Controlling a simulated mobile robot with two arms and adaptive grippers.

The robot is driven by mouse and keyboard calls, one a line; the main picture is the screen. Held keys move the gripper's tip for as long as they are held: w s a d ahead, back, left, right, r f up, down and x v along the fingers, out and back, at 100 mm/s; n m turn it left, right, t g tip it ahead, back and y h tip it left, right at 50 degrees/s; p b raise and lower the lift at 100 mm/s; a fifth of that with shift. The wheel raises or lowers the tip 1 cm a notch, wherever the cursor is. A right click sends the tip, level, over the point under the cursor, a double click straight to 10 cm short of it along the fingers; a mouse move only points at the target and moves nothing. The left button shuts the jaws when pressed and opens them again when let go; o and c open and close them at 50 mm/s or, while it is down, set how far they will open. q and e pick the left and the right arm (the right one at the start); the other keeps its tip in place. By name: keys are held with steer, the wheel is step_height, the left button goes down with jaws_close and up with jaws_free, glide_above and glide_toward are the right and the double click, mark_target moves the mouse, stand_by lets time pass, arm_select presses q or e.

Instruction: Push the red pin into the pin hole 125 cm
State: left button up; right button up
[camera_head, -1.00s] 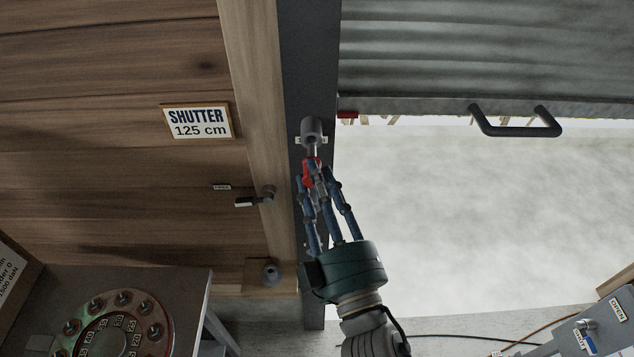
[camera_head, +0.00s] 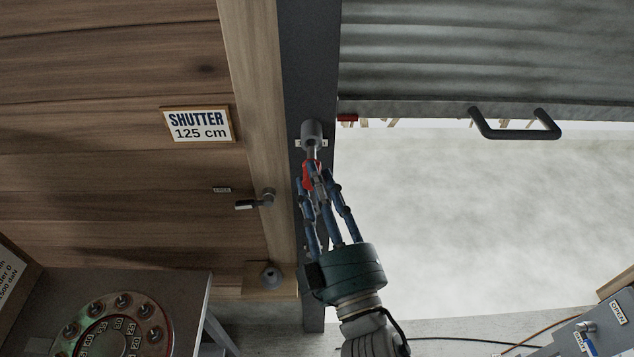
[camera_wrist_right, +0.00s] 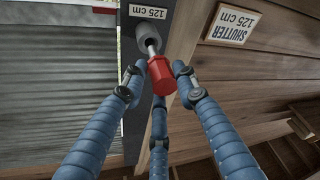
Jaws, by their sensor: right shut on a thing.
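The red pin (camera_head: 309,174) has a red head and a bright metal shaft. My right gripper (camera_head: 312,178) is shut on its red head. In the right wrist view the red head (camera_wrist_right: 163,76) sits between the three blue fingers (camera_wrist_right: 160,84). The pin hole is in a grey round collar (camera_head: 311,131) on the dark post, with a "125 cm" label (camera_wrist_right: 148,12) beside it. The shaft points at the collar and its far end meets the collar's mouth. Part of the shaft still shows between collar and head. My left gripper is not in view.
A "SHUTTER 125 cm" sign (camera_head: 197,124) hangs on the plank wall at left. The corrugated shutter (camera_head: 480,60) with its dark handle (camera_head: 515,131) stands right of the post (camera_head: 310,60). A dial (camera_head: 115,330) is at lower left. The opening below the shutter is clear.

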mark_target(316, 161)
steer(key=shift+w, duration=0.1)
steer(key=shift+w+p, duration=0.5)
steer(key=shift+w, duration=0.9)
jaws_close()
steer(key=shift+w, duration=1.25)
steer(key=o, duration=1.3)
jaws_free()
steer(key=shift+w, duration=0.1)
